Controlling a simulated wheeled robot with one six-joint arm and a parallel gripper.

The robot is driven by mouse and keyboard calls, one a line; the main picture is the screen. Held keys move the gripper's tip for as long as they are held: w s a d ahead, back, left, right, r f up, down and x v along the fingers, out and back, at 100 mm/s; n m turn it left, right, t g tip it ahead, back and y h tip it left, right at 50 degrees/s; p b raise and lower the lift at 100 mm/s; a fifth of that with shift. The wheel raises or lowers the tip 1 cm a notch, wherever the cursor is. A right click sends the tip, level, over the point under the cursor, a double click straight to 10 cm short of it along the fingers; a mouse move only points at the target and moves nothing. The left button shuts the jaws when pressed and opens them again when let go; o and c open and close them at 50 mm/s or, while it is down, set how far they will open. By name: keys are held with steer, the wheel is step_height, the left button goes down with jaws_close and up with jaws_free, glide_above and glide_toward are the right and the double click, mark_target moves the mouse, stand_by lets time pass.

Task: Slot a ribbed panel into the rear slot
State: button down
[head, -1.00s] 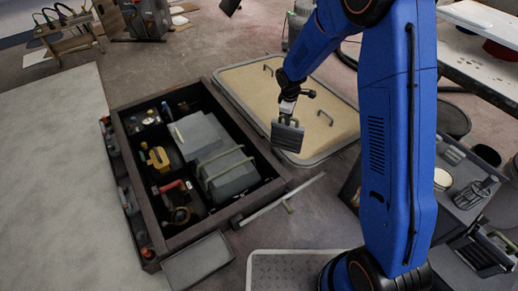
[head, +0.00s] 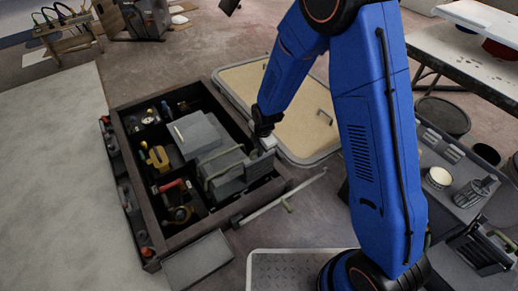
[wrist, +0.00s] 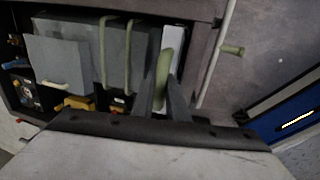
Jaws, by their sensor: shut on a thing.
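My gripper (head: 264,146) is shut on the green handle of a grey ribbed panel (head: 259,167), at the right inner side of the dark open box. In the wrist view my gripper's fingers (wrist: 165,98) close around the green handle (wrist: 164,72). The panel hangs roughly upright beside a grey block (head: 222,172) with two green bands, which also shows in the wrist view (wrist: 115,60). The panel's lower edge and the rear slot are hidden, so I cannot tell whether the panel is inside a slot.
The dark box frame (head: 205,235) has compartments with tools and a second grey block (head: 196,132). A tan lid (head: 300,130) lies behind it. A thin bar (head: 290,200) juts out at right. Another dark ribbed panel (head: 478,250) stands at far right.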

mark_target(259, 162)
steer(key=shift+f, duration=4.6)
steer(key=c, duration=1.7)
jaws_free()
steer(key=shift+o, duration=0.2)
steer(key=shift+r, duration=0.15)
step_height(259, 162, up, 17)
steer(key=s+d, duration=0.2)
steer(key=shift+s, duration=0.4)
